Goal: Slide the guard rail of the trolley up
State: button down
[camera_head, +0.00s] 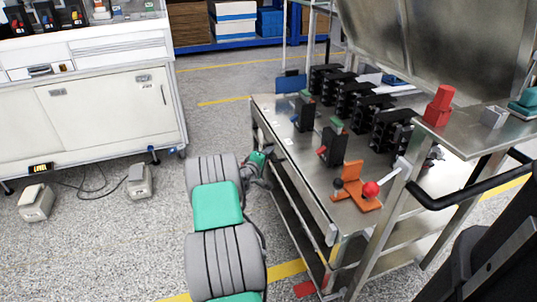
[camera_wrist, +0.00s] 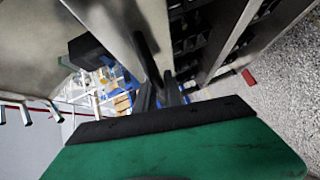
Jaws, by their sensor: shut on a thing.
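The steel trolley (camera_head: 305,195) stands right of centre in the head view, its worktop holding black breaker units. The guard rail (camera_head: 292,178) appears as a long metal strip along the worktop's left side, low against its edge. My gripper (camera_head: 266,163) is at this side, near the rail's middle, partly hidden behind my wrist. In the wrist view my gripper (camera_wrist: 160,92) has its dark fingers closed around a thin dark bar beside a pale metal panel (camera_wrist: 118,25). This bar seems to be part of the rail; the exact contact is hard to see.
Black breakers (camera_head: 355,100), an orange bracket (camera_head: 358,190) with a red knob and a red block (camera_head: 438,105) are on the trolley. A white cabinet (camera_head: 95,115) stands left. Speckled floor (camera_head: 220,125) lies open between cabinet and trolley.

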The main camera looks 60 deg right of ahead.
notch_tip(320, 180, up, 7)
jog(key=p, duration=0.3)
jog(key=shift+f+p, duration=0.2)
jog(key=shift+p, duration=0.2)
jog(key=shift+d, duration=0.1)
jog(key=c, duration=1.7)
grip_release()
jog(key=shift+r, duration=0.1)
jog(key=shift+c, duration=0.2)
jog(key=shift+o, duration=1.4)
jog(key=a+p, duration=0.1)
jog(key=a, duration=0.7)
jog(key=shift+r, duration=0.45)
jog(key=shift+d, duration=0.1)
